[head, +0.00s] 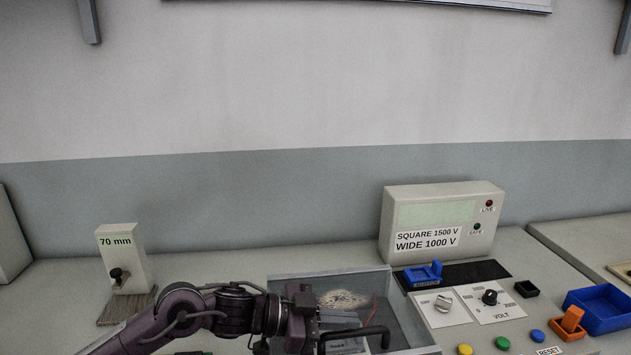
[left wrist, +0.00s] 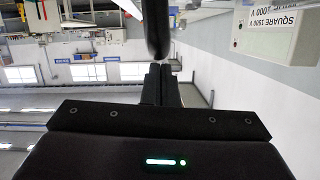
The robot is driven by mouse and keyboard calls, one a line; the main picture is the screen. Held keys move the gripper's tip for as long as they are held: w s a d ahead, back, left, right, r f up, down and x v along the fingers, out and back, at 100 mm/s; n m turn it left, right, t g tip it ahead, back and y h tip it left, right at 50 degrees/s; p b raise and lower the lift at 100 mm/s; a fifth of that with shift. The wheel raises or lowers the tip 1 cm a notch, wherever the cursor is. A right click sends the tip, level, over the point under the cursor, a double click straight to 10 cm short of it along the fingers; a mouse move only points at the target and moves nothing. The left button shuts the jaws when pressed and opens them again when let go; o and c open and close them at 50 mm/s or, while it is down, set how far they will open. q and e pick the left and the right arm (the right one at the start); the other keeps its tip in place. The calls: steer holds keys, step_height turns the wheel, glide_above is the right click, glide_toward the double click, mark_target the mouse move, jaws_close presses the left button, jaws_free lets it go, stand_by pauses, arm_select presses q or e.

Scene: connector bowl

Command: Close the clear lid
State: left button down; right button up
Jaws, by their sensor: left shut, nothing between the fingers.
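The clear lid (head: 375,308) is a see-through panel on a grey-framed box at the bottom centre of the head view. I cannot tell its exact angle. A black bar handle (head: 360,332) runs along its near side, and a dark bar, likely this handle, shows close to the fingertips in the left wrist view (left wrist: 156,30). My left gripper (head: 316,335) is over the left part of the box, beside the handle. Its fingers (left wrist: 158,80) are together and hold nothing. Whether they touch the handle is unclear. My right gripper is not in view.
A console (head: 443,222) labelled "SQUARE 1500 V / WIDE 1000 V" stands behind the box. Right of the box are a knob panel (head: 470,306), coloured buttons, a blue tray (head: 600,308) and an orange piece (head: 569,323). A "70 mm" block (head: 124,255) stands left.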

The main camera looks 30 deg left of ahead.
mark_target(343, 341)
arm_select(q)
steer(key=f, duration=0.1)
steer(key=f+b, duration=0.1)
steer(key=shift+s+d+f, duration=0.3)
steer(key=shift+s, duration=0.1)
steer(key=shift+s+f, duration=0.1)
steer(key=shift+f, duration=0.25)
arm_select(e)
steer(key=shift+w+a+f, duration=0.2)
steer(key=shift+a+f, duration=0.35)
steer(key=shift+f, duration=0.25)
arm_select(q)
steer(key=shift+d+f, duration=0.1)
steer(key=shift+f, duration=0.05)
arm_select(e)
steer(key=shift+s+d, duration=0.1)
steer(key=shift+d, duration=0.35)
